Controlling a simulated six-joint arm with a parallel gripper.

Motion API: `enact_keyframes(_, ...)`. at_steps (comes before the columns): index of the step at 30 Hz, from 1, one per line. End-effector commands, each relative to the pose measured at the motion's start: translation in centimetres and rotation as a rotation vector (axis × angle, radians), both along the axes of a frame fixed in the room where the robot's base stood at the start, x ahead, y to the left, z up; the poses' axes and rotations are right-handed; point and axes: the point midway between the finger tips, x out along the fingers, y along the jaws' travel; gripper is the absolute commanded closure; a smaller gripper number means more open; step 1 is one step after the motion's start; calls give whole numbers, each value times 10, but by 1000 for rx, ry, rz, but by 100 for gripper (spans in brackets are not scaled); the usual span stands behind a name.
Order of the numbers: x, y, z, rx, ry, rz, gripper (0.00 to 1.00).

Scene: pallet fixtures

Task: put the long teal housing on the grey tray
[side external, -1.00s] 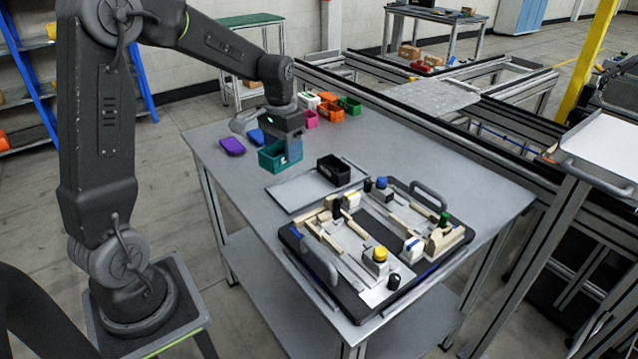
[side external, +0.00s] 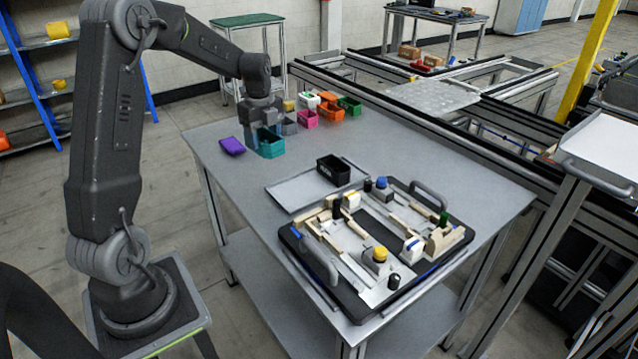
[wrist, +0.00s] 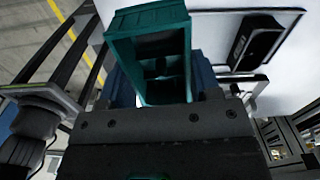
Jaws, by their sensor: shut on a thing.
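The teal housing (side external: 270,146) is an open-topped box, held by my gripper (side external: 264,128) at the back left of the table. My gripper is shut on it; in the wrist view the housing (wrist: 150,50) sits between the bluish fingers. Whether its underside touches the table I cannot tell. The grey tray (side external: 290,194) lies flat nearer the middle of the table, to the right of and in front of the housing. A black housing (side external: 333,170) stands at the tray's back right, and the tray's left part is bare. The tray also shows in the wrist view (wrist: 213,40).
A purple piece (side external: 232,146) lies just left of the housing. A grey bin (side external: 287,126) and pink (side external: 308,118), orange (side external: 330,110) and green (side external: 350,106) bins stand behind right. A black-framed pallet fixture (side external: 318,262) with blocks fills the front right.

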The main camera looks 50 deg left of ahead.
Motion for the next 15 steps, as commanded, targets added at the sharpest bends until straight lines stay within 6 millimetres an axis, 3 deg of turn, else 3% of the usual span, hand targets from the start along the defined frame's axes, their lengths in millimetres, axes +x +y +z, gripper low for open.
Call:
enact_keyframes(7, 6, 1, -7, -1, 1, -114, 69)
enact_keyframes(15, 48, -36, -40, -1, 2, -120, 69)
